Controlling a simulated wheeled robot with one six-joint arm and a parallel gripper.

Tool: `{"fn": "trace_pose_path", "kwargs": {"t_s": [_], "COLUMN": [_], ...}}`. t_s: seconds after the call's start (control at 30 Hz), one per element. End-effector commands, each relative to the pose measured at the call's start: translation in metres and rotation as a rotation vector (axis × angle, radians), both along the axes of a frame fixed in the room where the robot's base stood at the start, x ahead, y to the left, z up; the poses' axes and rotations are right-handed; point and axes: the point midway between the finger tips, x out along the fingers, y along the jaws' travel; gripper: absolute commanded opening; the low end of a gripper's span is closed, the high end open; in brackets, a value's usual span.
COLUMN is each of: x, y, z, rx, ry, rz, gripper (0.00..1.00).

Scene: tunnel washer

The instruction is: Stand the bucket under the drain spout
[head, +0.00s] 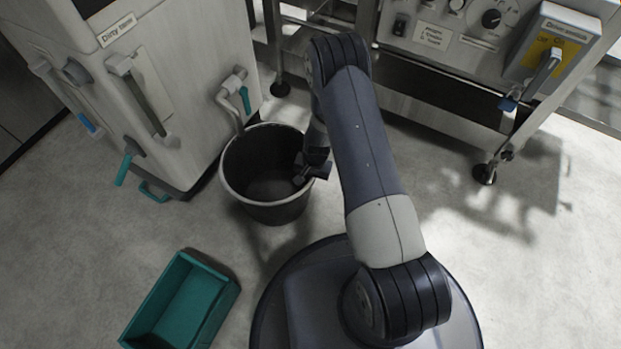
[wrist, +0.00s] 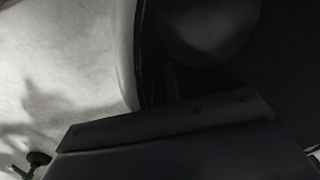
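The dark bucket (head: 272,212) with a pale rim stands upright on the floor, beside the white dirty-water tank cabinet. The drain spout (head: 229,103), a grey bent pipe with a teal lever, comes out of the cabinet's side, and its lower end is at the bucket's back-left rim. My gripper (head: 312,174) is at the bucket's right rim, with its fingers partly over the inside. In the wrist view the bucket's pale rim (wrist: 124,50) and dark inside fill much of the picture. I cannot tell whether the fingers are closed on the rim.
A teal crate (head: 228,295) lies on the floor at the lower left. The cabinet (head: 185,75) has teal handles sticking out low on its front. A steel machine with a control panel (head: 470,50) stands behind on feet. Floor to the right is clear.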

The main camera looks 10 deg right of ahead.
Motion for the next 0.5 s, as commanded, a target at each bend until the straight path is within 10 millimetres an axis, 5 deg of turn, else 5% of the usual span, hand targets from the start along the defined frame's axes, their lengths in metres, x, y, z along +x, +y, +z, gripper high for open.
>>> {"fn": "trace_pose_path", "kwargs": {"t_s": [0.27,0.5], "x": [-0.0002,-0.0002], "y": [-0.0001,0.0000], "z": [-0.0005,0.0000], "rx": [0.000,0.000], "ry": [0.000,0.000], "rz": [0.000,0.000], "gripper": [0.25,0.25]}}
